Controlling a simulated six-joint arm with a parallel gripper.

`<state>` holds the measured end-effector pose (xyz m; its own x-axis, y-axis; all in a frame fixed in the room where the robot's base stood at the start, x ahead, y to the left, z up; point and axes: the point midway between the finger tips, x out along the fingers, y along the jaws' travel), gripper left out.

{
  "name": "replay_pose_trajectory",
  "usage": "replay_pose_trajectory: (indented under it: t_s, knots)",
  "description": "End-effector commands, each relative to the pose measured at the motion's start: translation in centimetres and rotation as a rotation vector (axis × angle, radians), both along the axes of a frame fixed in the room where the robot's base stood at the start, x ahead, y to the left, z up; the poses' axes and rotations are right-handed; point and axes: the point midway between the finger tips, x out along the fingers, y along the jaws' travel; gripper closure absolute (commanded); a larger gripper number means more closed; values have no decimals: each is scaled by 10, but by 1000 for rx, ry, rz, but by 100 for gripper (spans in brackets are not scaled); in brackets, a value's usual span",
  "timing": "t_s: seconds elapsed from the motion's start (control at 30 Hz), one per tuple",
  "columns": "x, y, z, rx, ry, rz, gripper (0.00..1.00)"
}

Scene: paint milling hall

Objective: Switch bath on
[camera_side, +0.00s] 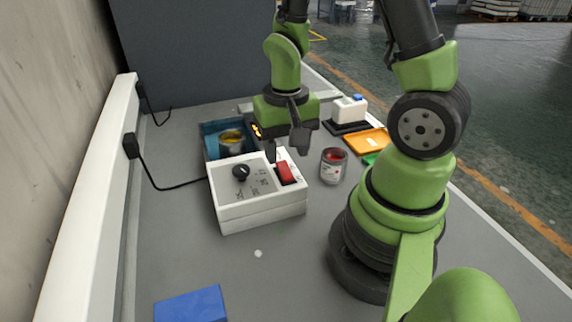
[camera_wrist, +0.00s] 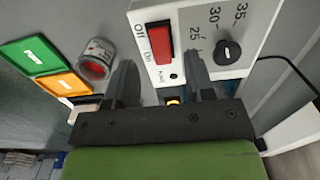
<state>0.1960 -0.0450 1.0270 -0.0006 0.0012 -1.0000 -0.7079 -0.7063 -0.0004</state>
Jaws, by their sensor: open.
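The bath has a white control box (camera_side: 262,210) with a red rocker switch (camera_side: 285,172) and a black dial knob (camera_side: 240,171). In the wrist view the red switch (camera_wrist: 160,42) has "Off" and "On" printed beside it; I cannot tell which side is pressed. A small dark round spot (camera_wrist: 174,75) lies near the switch. Behind the box is the bath's blue basin (camera_side: 210,146) with a yellow-topped can (camera_side: 232,138) in it. My gripper (camera_side: 287,154) is open and empty, pointing down just above the box near the switch. Its fingers (camera_wrist: 160,75) show at the switch's end.
A can with red contents (camera_side: 333,165) stands right of the box. Orange (camera_side: 367,141) and green (camera_side: 371,159) trays and a white device (camera_side: 349,109) lie farther right. A blue block (camera_side: 191,304) lies in front. A black cable (camera_side: 170,187) runs from the wall to the box.

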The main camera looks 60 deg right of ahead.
Motion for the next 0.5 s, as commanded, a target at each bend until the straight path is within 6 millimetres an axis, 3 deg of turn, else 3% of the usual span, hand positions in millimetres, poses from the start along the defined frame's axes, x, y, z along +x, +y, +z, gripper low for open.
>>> replay_pose_trajectory:
  t_s: [0.2,0.5]
  knots:
    - [0,0,-29,2,4,0,51]
    - [0,0,-44,0,-1,1,51]
